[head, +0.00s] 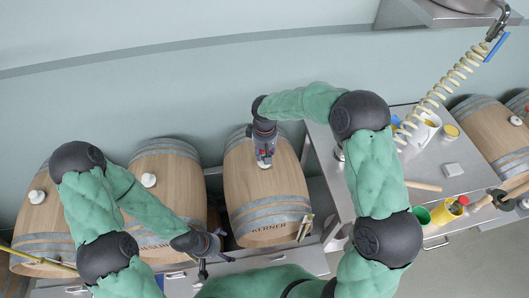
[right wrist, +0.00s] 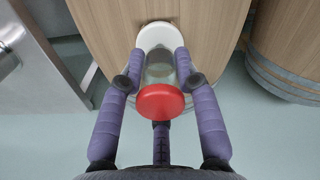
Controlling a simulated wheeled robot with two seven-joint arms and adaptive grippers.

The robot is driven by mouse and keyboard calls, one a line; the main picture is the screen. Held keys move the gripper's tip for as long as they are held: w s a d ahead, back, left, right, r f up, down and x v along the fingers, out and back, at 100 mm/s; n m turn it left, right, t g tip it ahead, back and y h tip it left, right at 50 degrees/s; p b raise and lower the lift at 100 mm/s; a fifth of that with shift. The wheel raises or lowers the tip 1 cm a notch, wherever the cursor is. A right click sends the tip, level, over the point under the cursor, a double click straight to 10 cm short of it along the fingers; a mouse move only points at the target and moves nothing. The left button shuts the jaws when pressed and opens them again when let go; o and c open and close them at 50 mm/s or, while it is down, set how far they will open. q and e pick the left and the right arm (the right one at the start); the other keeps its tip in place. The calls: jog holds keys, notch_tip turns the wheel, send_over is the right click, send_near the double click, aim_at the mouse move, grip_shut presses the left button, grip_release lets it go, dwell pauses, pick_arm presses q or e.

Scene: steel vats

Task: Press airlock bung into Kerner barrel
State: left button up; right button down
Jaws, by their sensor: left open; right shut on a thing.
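The Kerner barrel (head: 262,205) is a pale wooden cask with grey hoops, lying with "KERNER" on its front head. My right gripper (head: 264,158) is above its upper side. In the right wrist view the purple fingers (right wrist: 163,75) are shut around the clear body of the airlock (right wrist: 160,70), which has a red cap (right wrist: 161,102). Its white bung (right wrist: 158,36) is at the barrel's wood; I cannot tell how deep it sits. The bung also shows below the fingers in the head view (head: 264,166). My left gripper (head: 203,268) is open and empty, low and left of this barrel.
Barrels with white bungs (head: 148,180) (head: 37,197) stand to the left, and more barrels stand at far right. A steel bench (head: 425,172) right of the Kerner barrel carries a white tub, yellow and green containers and a wooden-handled tool. A coiled hose (head: 440,90) hangs above.

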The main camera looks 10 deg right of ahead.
jog(key=shift+f, duration=0.35)
jog(key=c, duration=0.8)
grip_release()
jog(key=shift+r, duration=0.15)
notch_tip(320, 180, up, 12)
jog(key=shift+f, duration=0.1)
